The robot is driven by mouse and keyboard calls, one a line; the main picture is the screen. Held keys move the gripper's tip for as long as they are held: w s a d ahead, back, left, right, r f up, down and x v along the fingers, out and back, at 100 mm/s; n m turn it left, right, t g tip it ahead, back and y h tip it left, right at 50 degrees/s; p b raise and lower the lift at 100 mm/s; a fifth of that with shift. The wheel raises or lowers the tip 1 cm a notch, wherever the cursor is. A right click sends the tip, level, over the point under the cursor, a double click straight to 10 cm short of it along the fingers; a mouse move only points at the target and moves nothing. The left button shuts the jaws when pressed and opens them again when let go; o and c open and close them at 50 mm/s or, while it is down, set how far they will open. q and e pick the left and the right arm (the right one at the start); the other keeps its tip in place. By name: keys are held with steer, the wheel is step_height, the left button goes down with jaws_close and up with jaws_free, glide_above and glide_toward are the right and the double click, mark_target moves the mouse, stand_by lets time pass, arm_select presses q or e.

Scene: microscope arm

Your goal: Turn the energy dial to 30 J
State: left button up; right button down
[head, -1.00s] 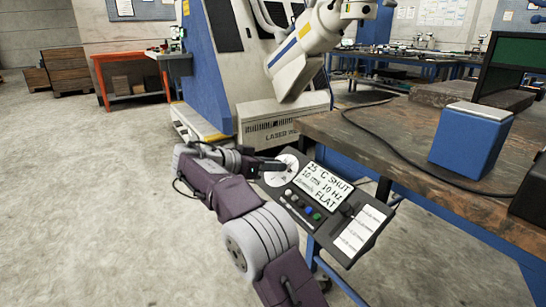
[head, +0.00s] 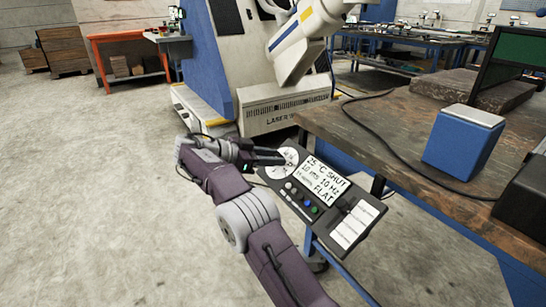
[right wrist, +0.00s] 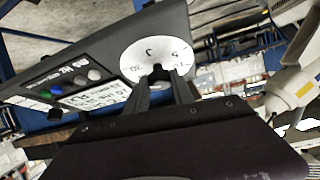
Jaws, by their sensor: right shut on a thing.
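The energy dial (head: 287,166) is a white disc on the upper left of a dark, tilted control panel (head: 337,205). My right gripper (head: 281,158) reaches it from the left, with its fingers over the disc. In the right wrist view the dial (right wrist: 150,50) is seen close up, with a "J" and small numbers that are hard to read, one looking like 30. There my right gripper (right wrist: 160,76) is shut on the dark knob at the disc's middle, which the fingertips mostly hide. My left gripper is out of view.
The panel has a white display (head: 322,180) reading 25 °C, SHUT, 10 Hz and FLAT, with coloured buttons below. A wooden workbench (head: 400,135) stands behind it, bearing a blue box (head: 462,145). A large white and blue laser machine (head: 285,108) stands behind. Open floor lies left.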

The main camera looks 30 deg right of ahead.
steer(key=c, duration=1.1)
jaws_free()
steer(key=p+v, duration=0.7)
steer(key=v, duration=0.2)
